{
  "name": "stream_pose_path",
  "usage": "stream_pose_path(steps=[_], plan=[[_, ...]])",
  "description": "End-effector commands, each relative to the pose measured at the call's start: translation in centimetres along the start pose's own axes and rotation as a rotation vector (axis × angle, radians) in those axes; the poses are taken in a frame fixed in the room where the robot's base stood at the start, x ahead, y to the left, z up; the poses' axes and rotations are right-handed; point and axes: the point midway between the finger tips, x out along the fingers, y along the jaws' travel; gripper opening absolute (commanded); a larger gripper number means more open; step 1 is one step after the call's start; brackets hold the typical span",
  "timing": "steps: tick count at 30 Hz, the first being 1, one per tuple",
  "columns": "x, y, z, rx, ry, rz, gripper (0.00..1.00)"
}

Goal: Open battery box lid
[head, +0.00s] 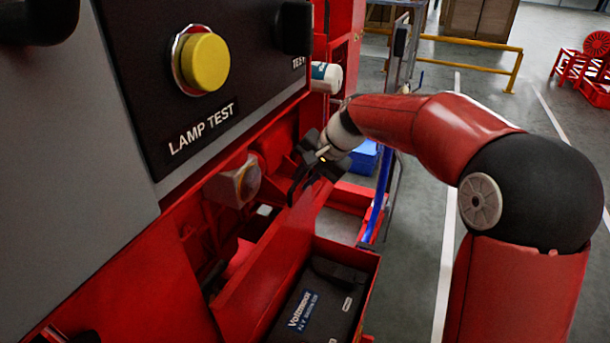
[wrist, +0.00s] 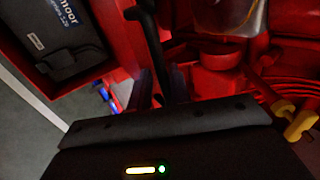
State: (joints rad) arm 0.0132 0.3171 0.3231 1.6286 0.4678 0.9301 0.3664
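The battery box (head: 362,262) is a red open-topped box low in the middle of the head view. A black battery (head: 318,305) with a blue label shows inside it, and also at the upper left of the wrist view (wrist: 62,38). A red panel that looks like the lid (head: 262,272) stands raised along the box's left side, leaving the battery uncovered. My gripper (head: 300,178) is beyond the box, near the machine. In the wrist view a black bar-like handle (wrist: 147,35) runs down between my two dark fingers (wrist: 162,88). Whether they touch it is unclear.
A grey panel with a yellow LAMP TEST button (head: 205,62) overhangs at the left. A cloudy, boxy part (head: 235,182) sticks out beside the raised panel. A blue rail (head: 378,195) stands behind the box. Grey floor (head: 425,190) is open to the right.

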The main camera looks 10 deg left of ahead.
Motion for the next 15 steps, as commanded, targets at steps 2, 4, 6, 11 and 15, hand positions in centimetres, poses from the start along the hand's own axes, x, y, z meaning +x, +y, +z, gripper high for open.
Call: stream_pose_path(steps=[2,4,6,11,15], plan=[[0.0,0.0,0.0,0.0,0.001,0.0,0.25],[0.0,0.0,0.0,-0.001,0.001,-0.001,0.25],[-0.1,0.0,0.0,-0.001,0.002,-0.001,0.25],[-0.4,-0.1,-0.1,-0.001,0.004,-0.002,0.25],[-2.3,-0.1,-0.1,-0.002,0.007,-0.003,0.25]])
